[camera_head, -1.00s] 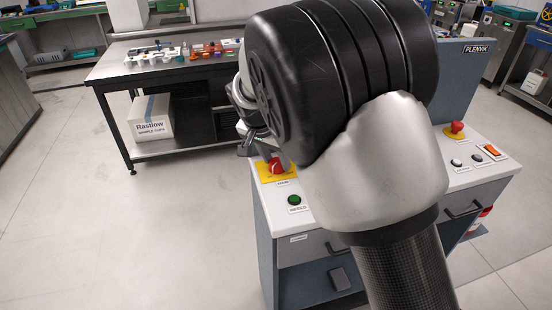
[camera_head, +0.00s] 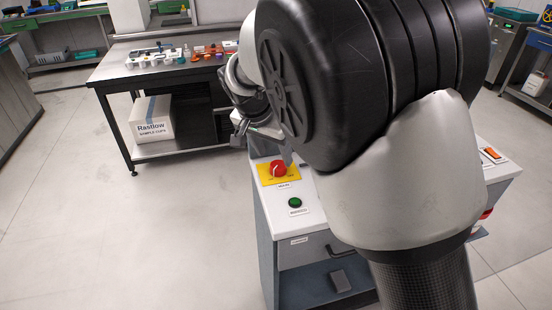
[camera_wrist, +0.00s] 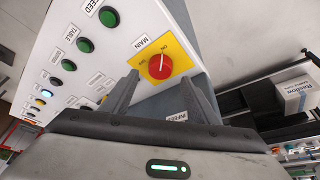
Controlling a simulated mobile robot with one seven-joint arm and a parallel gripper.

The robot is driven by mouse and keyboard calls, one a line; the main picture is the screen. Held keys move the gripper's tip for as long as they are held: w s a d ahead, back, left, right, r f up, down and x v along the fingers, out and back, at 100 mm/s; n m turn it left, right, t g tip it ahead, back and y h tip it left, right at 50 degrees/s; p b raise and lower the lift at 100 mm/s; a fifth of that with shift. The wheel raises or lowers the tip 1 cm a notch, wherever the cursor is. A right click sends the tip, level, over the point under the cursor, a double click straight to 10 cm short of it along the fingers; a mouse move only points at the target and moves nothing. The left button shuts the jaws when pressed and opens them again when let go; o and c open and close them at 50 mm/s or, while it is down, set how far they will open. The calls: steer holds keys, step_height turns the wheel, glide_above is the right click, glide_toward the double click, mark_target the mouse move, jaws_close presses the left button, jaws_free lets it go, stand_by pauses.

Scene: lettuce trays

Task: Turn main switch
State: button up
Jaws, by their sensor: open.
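The main switch is a round red knob (camera_head: 279,168) on a yellow plate, at the left end of the console's white top. In the wrist view the red knob (camera_wrist: 160,67) shows a white line pointing roughly toward the ON mark; the MAIN label sits beside the plate. My gripper (camera_wrist: 163,84) is open and empty, its two fingers spread on either side below the knob in the picture. They look apart from it. In the head view my gripper (camera_head: 268,143) is partly hidden by my arm, with a finger close by the knob.
A green button (camera_head: 295,202) sits in front of the switch; several labelled green buttons (camera_wrist: 84,46) line the panel in the wrist view. An orange rocker switch (camera_head: 492,155) is at the right. A table with a Rastlow box (camera_head: 151,118) stands behind left. The floor at left is clear.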

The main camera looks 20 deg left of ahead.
steer(key=p+v, duration=0.1)
steer(key=v, duration=1.1)
steer(key=shift+r, duration=0.2)
steer(key=shift+s, duration=0.1)
